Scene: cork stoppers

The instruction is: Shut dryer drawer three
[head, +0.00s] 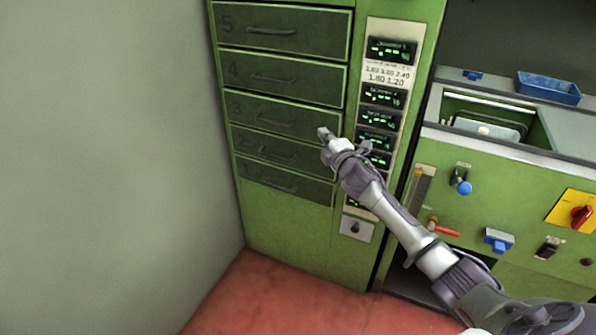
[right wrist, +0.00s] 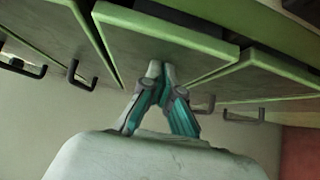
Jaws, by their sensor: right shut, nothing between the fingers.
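Dryer drawer three (head: 290,112) is the middle one of a stack of green drawers, marked 3, with a dark bar handle. In the right wrist view a drawer front (right wrist: 150,45) stands out a little from its neighbours; it looks like drawer three. My right gripper (head: 323,132) is shut and empty, its tips at the lower right part of drawer three's front, right of the handle. In the right wrist view its closed fingertips (right wrist: 160,68) are at that front; whether they touch I cannot tell. My left gripper is not in view.
Drawer four (head: 300,80) and drawer five (head: 310,25) are above, drawer two (head: 310,163) and drawer one (head: 310,187) below. A panel of green displays (head: 383,97) is right of the drawers. A grey wall (head: 110,150) stands close on the left. Red floor (head: 270,300) lies below.

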